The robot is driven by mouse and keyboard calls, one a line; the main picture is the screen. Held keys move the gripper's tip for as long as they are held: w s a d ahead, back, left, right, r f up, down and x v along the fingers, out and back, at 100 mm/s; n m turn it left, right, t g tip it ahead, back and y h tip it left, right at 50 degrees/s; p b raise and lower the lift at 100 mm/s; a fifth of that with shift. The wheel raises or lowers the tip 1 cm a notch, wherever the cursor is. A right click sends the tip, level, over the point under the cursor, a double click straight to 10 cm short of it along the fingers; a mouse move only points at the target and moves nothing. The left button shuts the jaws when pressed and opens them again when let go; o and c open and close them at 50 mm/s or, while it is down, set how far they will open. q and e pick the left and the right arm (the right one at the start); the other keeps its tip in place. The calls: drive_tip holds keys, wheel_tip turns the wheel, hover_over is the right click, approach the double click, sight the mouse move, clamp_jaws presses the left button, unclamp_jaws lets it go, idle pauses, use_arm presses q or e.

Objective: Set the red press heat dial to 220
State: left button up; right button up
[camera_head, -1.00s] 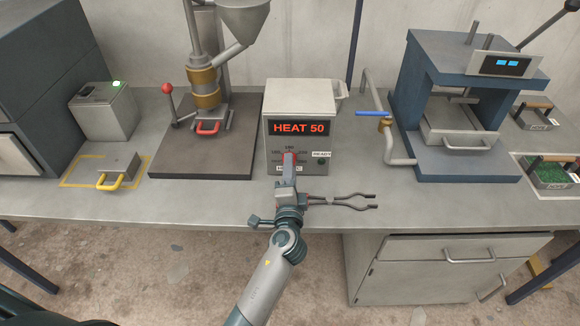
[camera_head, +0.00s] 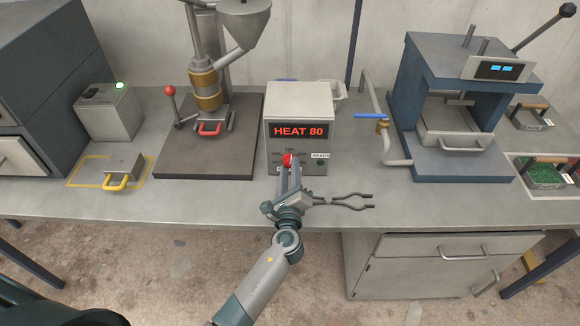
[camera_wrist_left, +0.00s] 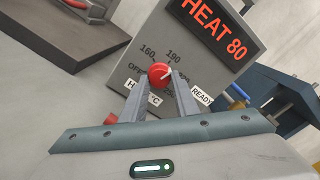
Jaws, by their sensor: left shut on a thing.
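The heat control box (camera_head: 300,105) stands on the bench, its red display reading HEAT 80. The red dial (camera_head: 288,159) is on its front face under the display. In the left wrist view the dial (camera_wrist_left: 160,75) has a white pointer line slanting up and right, with 160, 190 and OFF printed around it. My left gripper (camera_head: 289,168) is at the dial, its two fingers on either side of it; in the wrist view the fingertips (camera_wrist_left: 160,82) are shut on it. My right gripper is not in view.
Black tongs (camera_head: 345,201) lie on the bench right of my left gripper. A blue-handled valve pipe (camera_head: 378,117) and a blue press (camera_head: 450,60) stand right.

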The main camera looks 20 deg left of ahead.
use_arm(q)
drive_tip(key=m+p, duration=0.2)
drive_tip(key=m, duration=0.2)
drive_tip(key=shift+r+m, duration=0.15)
drive_tip(key=shift+m, duration=0.15)
drive_tip(key=shift+a+m+p, duration=0.1)
drive_tip(key=shift+m+p, duration=1)
drive_tip(key=shift+m, duration=0.6)
drive_tip(key=shift+f, duration=0.2)
drive_tip(key=o, duration=1.1)
drive_tip(key=shift+c, duration=0.2)
drive_tip(key=shift+s, duration=0.1)
drive_tip(key=shift+s+d+f, duration=0.15)
drive_tip(key=shift+s+d, duration=0.05)
drive_tip(key=shift+s, duration=0.35)
drive_tip(key=b+v, duration=0.4)
drive_tip(key=v, duration=1.2)
drive_tip(key=shift+r+b, duration=0.2)
drive_tip(key=shift+b, duration=0.2)
